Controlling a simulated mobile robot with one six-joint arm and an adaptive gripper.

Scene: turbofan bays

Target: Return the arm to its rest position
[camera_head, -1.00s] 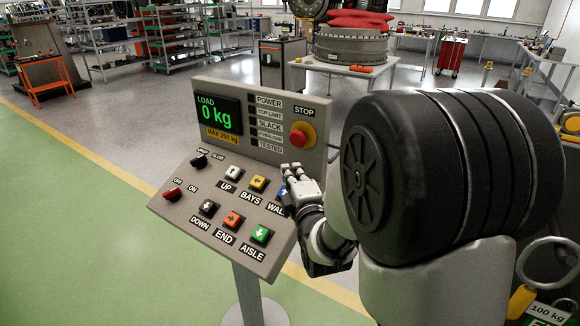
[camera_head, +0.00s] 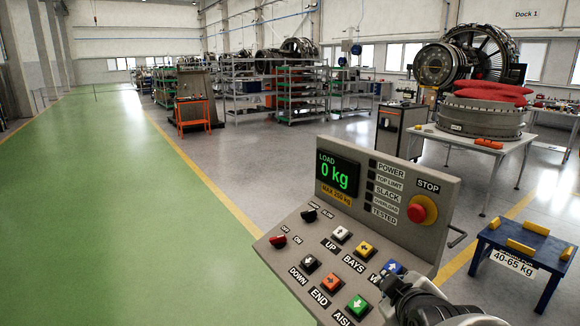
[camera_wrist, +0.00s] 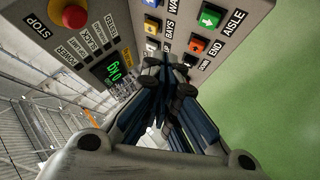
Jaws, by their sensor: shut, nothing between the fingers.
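My gripper (camera_head: 390,284) shows at the lower right of the head view, in front of the right side of a grey control panel (camera_head: 445,205). Its fingertips are just below the blue button (camera_head: 393,267); I cannot tell if they touch the panel. In the wrist view my gripper (camera_wrist: 166,75) is shut and empty, its fingers pointing at the panel face and covering part of the button area. Most of my arm is outside the head view.
The panel has a display (camera_head: 337,175) reading 0 kg and a red stop button (camera_head: 418,212). A blue stand (camera_head: 524,250) is at the right. A table (camera_head: 470,143) bears an engine part behind. The green floor lane (camera_head: 130,220) at the left is clear.

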